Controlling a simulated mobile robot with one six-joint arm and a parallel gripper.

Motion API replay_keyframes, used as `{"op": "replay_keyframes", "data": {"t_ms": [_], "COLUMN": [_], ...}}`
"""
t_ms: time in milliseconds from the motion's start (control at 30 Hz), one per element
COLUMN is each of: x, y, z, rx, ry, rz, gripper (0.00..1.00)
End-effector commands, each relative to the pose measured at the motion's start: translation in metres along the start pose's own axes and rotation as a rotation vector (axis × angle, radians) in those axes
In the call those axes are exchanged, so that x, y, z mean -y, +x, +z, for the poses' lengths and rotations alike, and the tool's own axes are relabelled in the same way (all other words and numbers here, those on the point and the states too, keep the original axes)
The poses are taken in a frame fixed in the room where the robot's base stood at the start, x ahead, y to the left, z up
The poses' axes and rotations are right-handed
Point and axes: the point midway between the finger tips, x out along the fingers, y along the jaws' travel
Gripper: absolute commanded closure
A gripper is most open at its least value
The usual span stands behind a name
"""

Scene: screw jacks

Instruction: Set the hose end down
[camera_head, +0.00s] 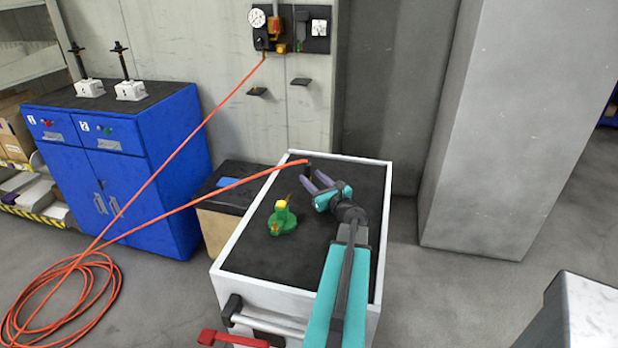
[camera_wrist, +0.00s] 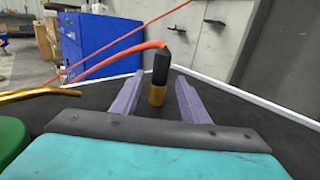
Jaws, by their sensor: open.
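The hose end (camera_wrist: 161,72) has a black body and a brass-coloured tip. In the wrist view it stands roughly upright on the dark cart top, between and beyond the two fingers. The orange hose (camera_head: 238,185) runs from it to the left. In the head view the hose end (camera_head: 308,171) is a small dark piece near the cart's back edge. My gripper (camera_head: 315,183) is open just in front of it, low over the cart top. In the wrist view the purple fingers of my gripper (camera_wrist: 156,98) stand apart with visible gaps to the hose end.
A green device with a yellow top (camera_head: 283,218) stands on the white-rimmed cart (camera_head: 255,258), left of my gripper. A blue cabinet (camera_head: 140,175) carries two screw jacks (camera_head: 130,88). The hose coils on the floor (camera_head: 60,300). A wall panel (camera_head: 291,30) holds a gauge. The cart's front top is clear.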

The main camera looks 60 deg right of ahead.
Motion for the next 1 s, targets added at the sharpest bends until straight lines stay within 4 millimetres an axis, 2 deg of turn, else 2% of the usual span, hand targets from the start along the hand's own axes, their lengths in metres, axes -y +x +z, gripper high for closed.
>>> {"op": "replay_keyframes", "data": {"t_ms": [200,400,1000], "x": [-0.001,-0.001,0.000], "y": [-0.025,-0.037,-0.039], "z": [-0.001,0.000,0.000], "rx": [0.000,0.001,0.000], "ry": [0.001,0.001,0.001], "rz": [-0.001,0.000,0.000], "gripper": [0.59,0.59,0.59]}}
